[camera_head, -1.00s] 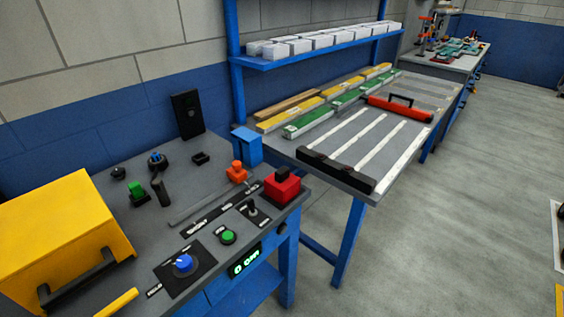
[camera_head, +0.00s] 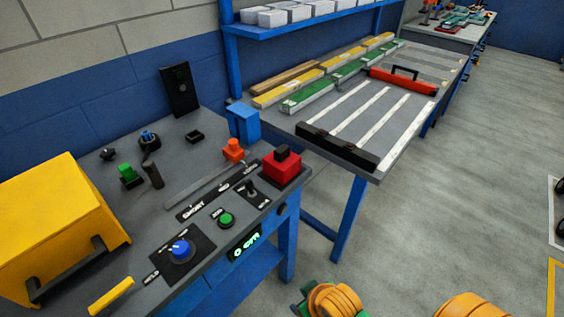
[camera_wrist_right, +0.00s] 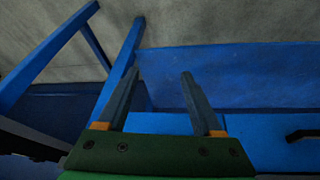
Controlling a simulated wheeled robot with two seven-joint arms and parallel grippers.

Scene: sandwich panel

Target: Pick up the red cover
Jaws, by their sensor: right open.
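The red cover (camera_head: 282,172) is a red box with a black knob on top. It sits at the right front corner of the grey control panel, upright and with nothing gripping it. My right gripper (camera_wrist_right: 160,76) is open and empty in the right wrist view, its two dark fingers apart over the blue frame and grey floor. In the head view only orange and green parts of my right arm show at the bottom edge, below and in front of the panel. The red cover is not seen in the wrist view. My left gripper is not in view.
The panel carries a yellow box (camera_head: 55,225), a blue knob (camera_head: 181,249), a green button (camera_head: 226,220) and an orange button (camera_head: 233,150). A worktable (camera_head: 405,135) with strips and a red bar (camera_head: 402,82) stands behind. Open floor lies to the right.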

